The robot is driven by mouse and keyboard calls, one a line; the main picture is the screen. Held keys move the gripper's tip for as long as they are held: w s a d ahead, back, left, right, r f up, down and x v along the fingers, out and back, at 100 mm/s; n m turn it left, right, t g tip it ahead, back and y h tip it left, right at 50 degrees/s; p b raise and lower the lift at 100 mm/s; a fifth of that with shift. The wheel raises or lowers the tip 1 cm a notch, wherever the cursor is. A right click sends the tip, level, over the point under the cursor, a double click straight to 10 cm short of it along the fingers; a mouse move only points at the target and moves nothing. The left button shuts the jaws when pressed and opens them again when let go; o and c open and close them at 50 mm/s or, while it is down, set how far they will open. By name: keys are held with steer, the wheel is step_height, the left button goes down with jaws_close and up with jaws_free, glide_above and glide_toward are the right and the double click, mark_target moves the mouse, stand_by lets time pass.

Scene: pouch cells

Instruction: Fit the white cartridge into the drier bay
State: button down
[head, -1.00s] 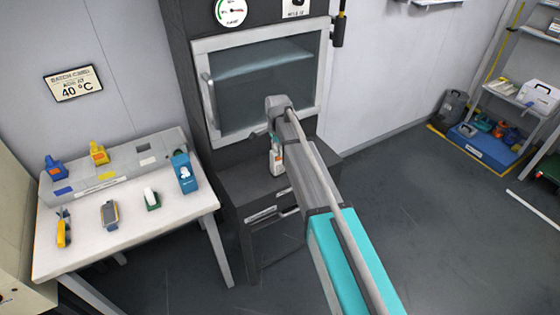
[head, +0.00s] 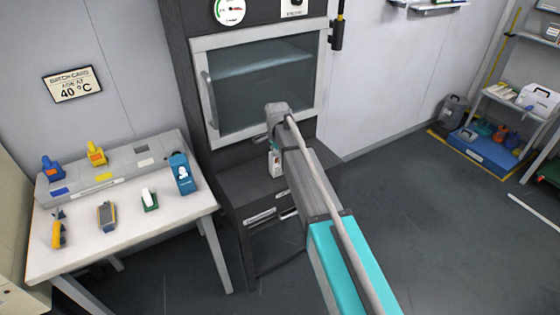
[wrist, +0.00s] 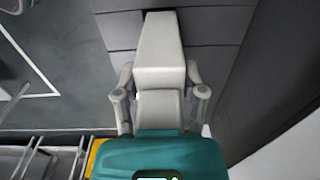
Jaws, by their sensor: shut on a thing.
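My gripper (wrist: 161,100) is shut on a pale block, which looks like the white cartridge (wrist: 160,45). In the wrist view the block sits between the two grey fingers and points away from the teal palm. In the head view the gripper end (head: 276,163) is small and partly hidden by my arm. It is in front of the dark cabinet (head: 183,60), below its glass door, over the black ledge. I cannot tell whether it touches the ledge. No drier bay can be made out for certain; a blue box with a white mark (head: 181,172) stands on the left table.
The white table (head: 88,252) at left carries a grey rack (head: 122,158) with blue and yellow items, plus several small devices in front. The cabinet's glass door (head: 262,85) is closed, with drawer handles below.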

steer(key=shift+s+d+f, duration=0.1)
steer(key=shift+s+f, duration=0.2)
steer(key=shift+s, duration=0.05)
steer(key=c, duration=0.5)
jaws_free()
steer(key=shift+c, duration=0.2)
steer(key=shift+o, duration=0.9)
steer(key=shift+w+f, duration=0.15)
steer(key=shift+o, duration=0.8)
steer(key=shift+w+a+f, duration=0.25)
steer(key=shift+w+f, duration=0.25)
steer(key=shift+f, duration=0.05)
steer(key=shift+s+d+r, duration=0.1)
steer(key=shift+s+r, duration=0.15)
steer(key=shift+r, duration=0.15)
steer(key=shift+w+f, duration=0.1)
steer(key=shift+w, duration=0.1)
step_height(320, 180, up, 12)
steer(key=p, duration=1.2)
steer(key=shift+s, duration=0.1)
steer(key=shift+s, duration=0.1)
